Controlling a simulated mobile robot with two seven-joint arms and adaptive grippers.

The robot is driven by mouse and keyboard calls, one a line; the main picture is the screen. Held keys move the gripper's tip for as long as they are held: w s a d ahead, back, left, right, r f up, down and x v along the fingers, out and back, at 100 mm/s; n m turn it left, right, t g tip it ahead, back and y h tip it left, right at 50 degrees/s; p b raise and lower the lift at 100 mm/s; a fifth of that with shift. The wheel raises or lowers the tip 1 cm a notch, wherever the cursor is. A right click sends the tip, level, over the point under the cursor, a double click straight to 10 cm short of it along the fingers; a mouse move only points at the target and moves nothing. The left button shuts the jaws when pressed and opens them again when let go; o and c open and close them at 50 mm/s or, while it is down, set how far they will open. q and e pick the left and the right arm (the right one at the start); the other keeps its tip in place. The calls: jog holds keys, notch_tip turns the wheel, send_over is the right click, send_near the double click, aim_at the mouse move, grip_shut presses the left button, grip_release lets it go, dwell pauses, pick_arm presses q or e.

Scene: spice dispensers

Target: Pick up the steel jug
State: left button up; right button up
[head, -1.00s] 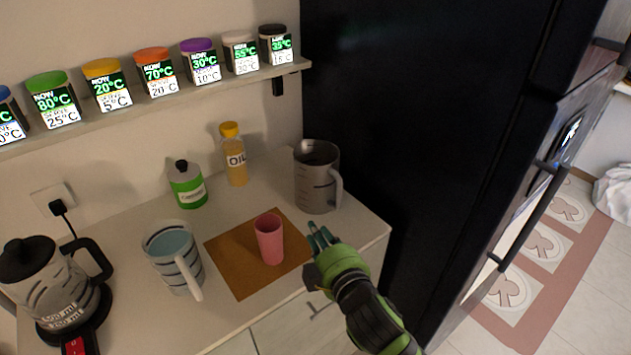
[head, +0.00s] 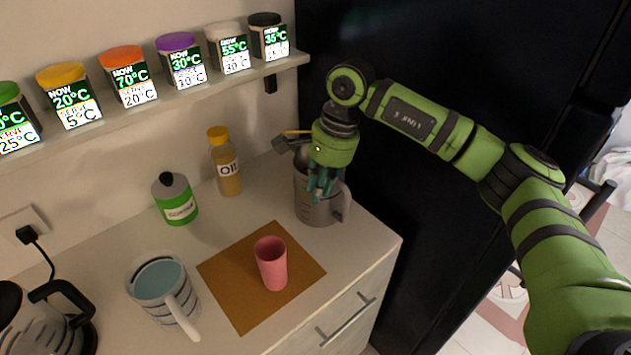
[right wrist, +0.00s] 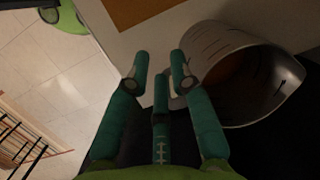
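The steel jug (head: 312,211) stands upright at the back right of the counter, with its handle (head: 346,205) toward the right. My right gripper (head: 322,192) is in front of the jug's upper part in the head view and hides some of its rim and wall. In the right wrist view the gripper's teal fingers (right wrist: 160,64) are spread and empty, and the jug (right wrist: 240,75) is just to their right with its open mouth showing. Its handle is partly hidden behind the right finger; I cannot tell whether they touch. My left gripper is not in view.
A pink cup (head: 271,264) stands on a brown mat (head: 236,302). A striped pitcher (head: 165,300), green bottle (head: 175,200), oil bottle (head: 226,165) and kettle (head: 40,325) share the counter (head: 215,235). A shelf (head: 190,88) with jars runs above; a black fridge (head: 420,60) stands right.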

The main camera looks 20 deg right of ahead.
jog(key=d, duration=0.2)
jog(key=d+r+h, duration=0.1)
jog(key=d, duration=0.1)
jog(key=d+r+h, duration=0.1)
jog(key=d, duration=0.1)
jog(key=shift+w, duration=0.3)
jog(key=p, duration=0.2)
send_over(346, 207)
jog(key=shift+h, duration=0.3)
jog(key=f, duration=0.4)
jog(key=shift+w+d+f, duration=0.15)
jog(key=shift+w+d, duration=0.2)
jog(key=shift+w, duration=0.05)
notch_tip(346, 207, down, 7)
jog(key=shift+r+p, duration=0.1)
jog(key=shift+p, duration=1.15)
jog(key=shift+f, duration=0.3)
grip_shut()
jog(key=shift+w+r, duration=0.15)
jog(key=shift+w, duration=0.05)
